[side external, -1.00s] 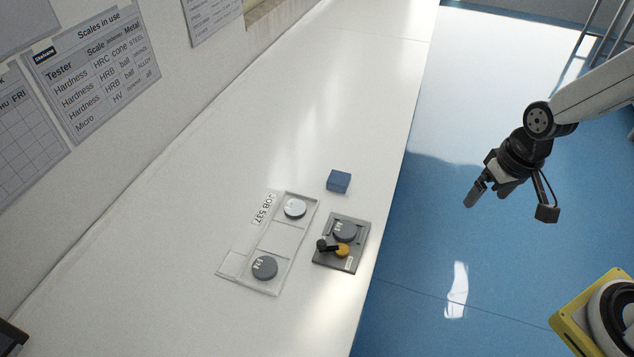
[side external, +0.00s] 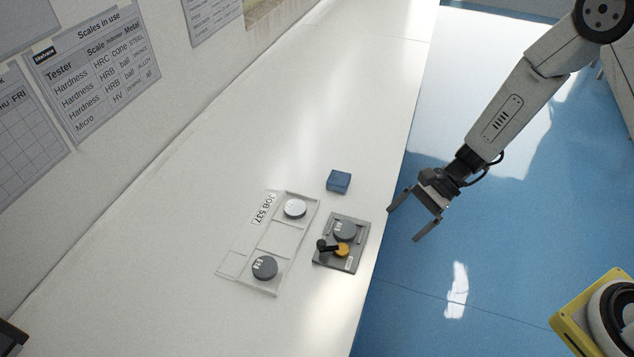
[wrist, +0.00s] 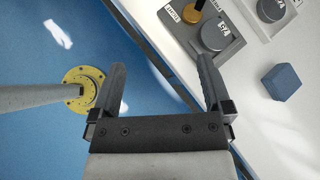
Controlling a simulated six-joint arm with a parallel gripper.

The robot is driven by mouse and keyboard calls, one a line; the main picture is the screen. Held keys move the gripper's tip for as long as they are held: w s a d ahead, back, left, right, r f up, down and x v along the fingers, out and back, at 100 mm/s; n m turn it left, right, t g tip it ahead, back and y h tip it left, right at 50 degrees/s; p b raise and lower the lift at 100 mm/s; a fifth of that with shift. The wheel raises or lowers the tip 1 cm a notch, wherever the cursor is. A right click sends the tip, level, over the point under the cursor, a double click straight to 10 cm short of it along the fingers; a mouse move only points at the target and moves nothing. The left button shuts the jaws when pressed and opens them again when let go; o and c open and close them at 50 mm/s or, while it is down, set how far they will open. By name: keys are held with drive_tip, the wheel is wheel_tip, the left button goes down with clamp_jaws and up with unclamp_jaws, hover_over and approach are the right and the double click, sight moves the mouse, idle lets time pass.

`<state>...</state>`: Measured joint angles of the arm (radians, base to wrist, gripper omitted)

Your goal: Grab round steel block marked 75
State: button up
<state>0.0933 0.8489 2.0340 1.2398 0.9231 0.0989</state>
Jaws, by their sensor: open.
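A round grey steel block (side external: 345,229) sits on a dark grey fixture (side external: 325,262) near the bench edge. In the wrist view this block (wrist: 214,36) carries a mark that looks like 75 upside down, though it is small. A clear tray (side external: 279,238) holds a lighter round block (side external: 295,208) at its far end and a darker one (side external: 264,267) at its near end; I cannot read their marks. My gripper (side external: 403,226) is open and empty, off the bench edge to the right of the fixture. The wrist view shows its spread fingers (wrist: 160,68).
The fixture has a black-handled lever (side external: 325,246) and a brass-coloured round part (side external: 342,250) beside the block. A blue box (side external: 338,181) stands behind the fixture. A JOB 537 label (side external: 264,207) lies by the tray. The bench (side external: 290,110) beyond is clear.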

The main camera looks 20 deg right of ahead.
sight(349, 229)
drive_tip(key=w+f+m+t+y, duration=0.1)
drive_tip(key=m, duration=0.1)
drive_tip(key=w+f+m+t, duration=0.1)
drive_tip(key=w+f+m, duration=0.1)
drive_tip(key=w+f+m+t+y, duration=0.1)
drive_tip(key=w+f+m+t, duration=0.1)
drive_tip(key=shift+w+a+f+y, duration=0.15)
drive_tip(key=shift+w+a+y, duration=0.1)
drive_tip(key=shift+a+y, duration=0.05)
drive_tip(key=shift+w+d+f+m+t, duration=0.1)
drive_tip(key=shift+w+f+m+t, duration=0.3)
drive_tip(key=shift+w+m+t, duration=0.15)
drive_tip(key=shift+x, duration=1.3)
drive_tip(key=shift+f, duration=0.1)
drive_tip(key=shift+s+x, duration=0.2)
drive_tip(key=shift+x, duration=2.35)
